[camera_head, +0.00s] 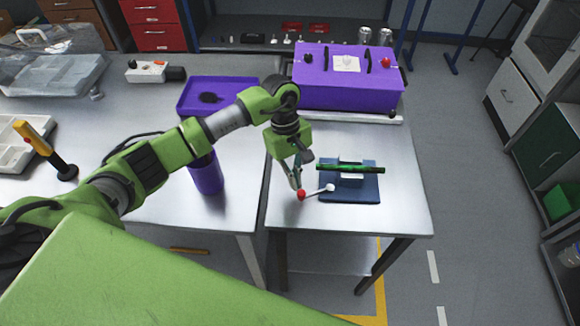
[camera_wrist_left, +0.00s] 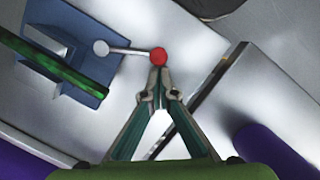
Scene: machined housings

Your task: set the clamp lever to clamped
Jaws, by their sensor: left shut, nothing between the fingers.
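The clamp lever (camera_head: 318,192) is a thin metal rod with a red ball knob (camera_head: 301,195) at its left end and a pale pivot (camera_head: 331,187) on a blue fixture (camera_head: 350,192). A green and black bar (camera_head: 350,168) lies across the fixture block. My left gripper (camera_head: 298,186) is shut and empty, its tips right at the red knob. In the left wrist view the closed fingertips (camera_wrist_left: 160,72) are just below the red knob (camera_wrist_left: 158,56); I cannot tell whether they touch. The lever (camera_wrist_left: 128,50) points away from the fixture (camera_wrist_left: 75,62). My right gripper is not in view.
A purple box (camera_head: 345,85) with knobs stands at the back of this table. A purple cup (camera_head: 206,175) and purple tray (camera_head: 217,92) are on the neighbouring table to the left. A narrow gap separates the tables. The steel surface (camera_head: 400,210) right of the fixture is clear.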

